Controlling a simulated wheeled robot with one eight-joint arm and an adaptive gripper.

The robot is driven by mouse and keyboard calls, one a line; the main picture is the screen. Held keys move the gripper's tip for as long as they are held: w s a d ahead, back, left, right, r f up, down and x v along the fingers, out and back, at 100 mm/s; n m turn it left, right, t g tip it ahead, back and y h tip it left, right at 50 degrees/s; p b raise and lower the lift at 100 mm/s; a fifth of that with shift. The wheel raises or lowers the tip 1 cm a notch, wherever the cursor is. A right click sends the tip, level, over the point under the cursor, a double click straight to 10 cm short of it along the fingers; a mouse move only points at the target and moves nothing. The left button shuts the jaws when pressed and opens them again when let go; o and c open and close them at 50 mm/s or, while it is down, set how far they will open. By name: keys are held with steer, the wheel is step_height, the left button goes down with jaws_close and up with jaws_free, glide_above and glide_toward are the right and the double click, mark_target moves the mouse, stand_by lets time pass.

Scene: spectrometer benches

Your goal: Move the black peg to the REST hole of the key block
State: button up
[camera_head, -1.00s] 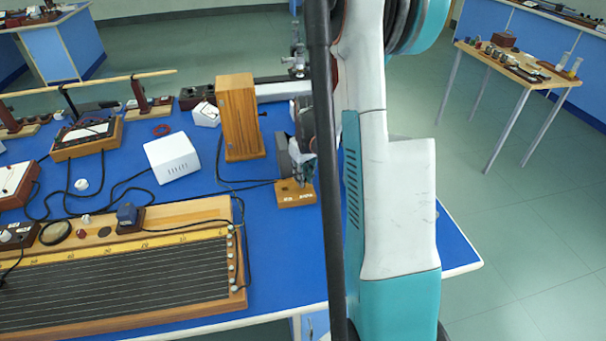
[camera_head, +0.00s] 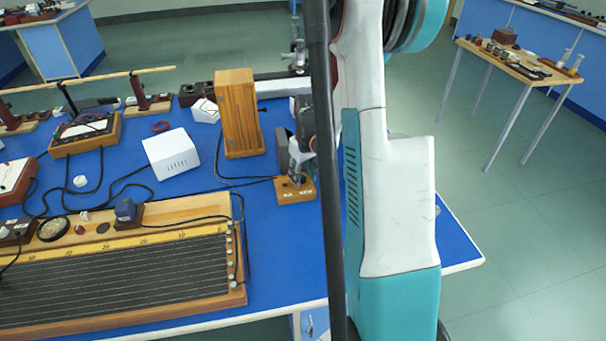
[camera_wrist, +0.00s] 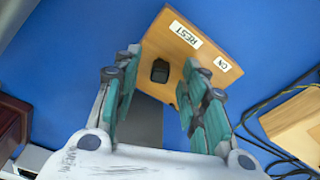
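The wooden key block (camera_head: 296,196) stands near the right end of the blue bench. It fills the upper middle of the wrist view (camera_wrist: 170,48), with white labels REST and ON. The black peg (camera_wrist: 160,70) sits at the block on the REST label's side, apart from both fingers. A dark spot, probably the ON hole (camera_wrist: 180,95), is partly hidden by the right finger. My gripper (camera_wrist: 160,78) is open over the block, one finger to each side of the peg. In the head view my gripper (camera_head: 297,164) is at the block, partly hidden by my arm.
A tall wooden box (camera_head: 239,115) and a white box (camera_head: 171,155) stand left of my gripper. A wired board (camera_head: 120,265) lies in front at left. Dark cables (camera_wrist: 255,125) run beside the block. The bench's right edge is close.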

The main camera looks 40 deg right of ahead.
steer(key=shift+r, duration=0.15)
step_height(320, 180, up, 12)
steer(key=s, duration=0.1)
steer(key=shift+s+f, duration=0.2)
steer(key=shift+s, duration=0.05)
steer(key=shift+a, duration=0.1)
